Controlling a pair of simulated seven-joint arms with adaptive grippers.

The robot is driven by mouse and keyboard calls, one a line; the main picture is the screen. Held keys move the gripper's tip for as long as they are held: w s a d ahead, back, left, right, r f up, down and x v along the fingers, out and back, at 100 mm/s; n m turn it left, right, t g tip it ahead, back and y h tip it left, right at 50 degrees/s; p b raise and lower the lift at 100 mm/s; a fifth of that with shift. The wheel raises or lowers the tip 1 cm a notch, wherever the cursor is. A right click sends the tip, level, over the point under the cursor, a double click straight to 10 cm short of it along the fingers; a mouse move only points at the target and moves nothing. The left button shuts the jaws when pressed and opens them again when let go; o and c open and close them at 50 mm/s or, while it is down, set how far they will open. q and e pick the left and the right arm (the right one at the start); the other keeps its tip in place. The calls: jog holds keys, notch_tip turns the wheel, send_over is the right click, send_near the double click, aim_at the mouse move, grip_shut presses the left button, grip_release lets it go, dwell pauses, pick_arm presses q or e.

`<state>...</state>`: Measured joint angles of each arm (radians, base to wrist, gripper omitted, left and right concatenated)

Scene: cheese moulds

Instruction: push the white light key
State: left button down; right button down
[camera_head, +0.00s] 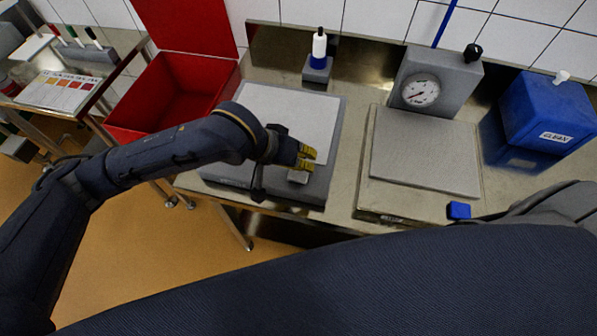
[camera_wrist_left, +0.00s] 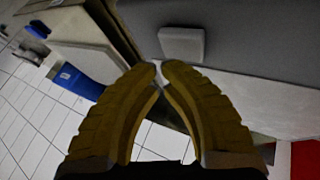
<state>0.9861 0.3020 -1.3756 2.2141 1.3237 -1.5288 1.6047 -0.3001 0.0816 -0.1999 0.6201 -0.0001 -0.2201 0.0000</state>
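The white light key (camera_head: 298,177) is a small pale square on the front part of a dark grey unit (camera_head: 325,180) with a large white top panel (camera_head: 290,115). My left gripper (camera_head: 306,156) has yellow fingers and hangs over the front right of this unit, close by the key. In the left wrist view the key (camera_wrist_left: 182,44) shows just beyond the fingertips (camera_wrist_left: 159,76), on a grey surface. The fingertips are together with nothing held. I see no contact with the key, though its exact distance is hard to tell. My right gripper is not in view.
A grey plate unit (camera_head: 425,150) with a blue key (camera_head: 459,210) stands to the right, with a dial gauge (camera_head: 420,91) behind. A red bin (camera_head: 175,90) lies left and a blue box (camera_head: 548,112) right.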

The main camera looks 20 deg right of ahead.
pick_arm(q)
jog(key=shift+r, duration=0.1)
jog(key=shift+r, duration=2.9)
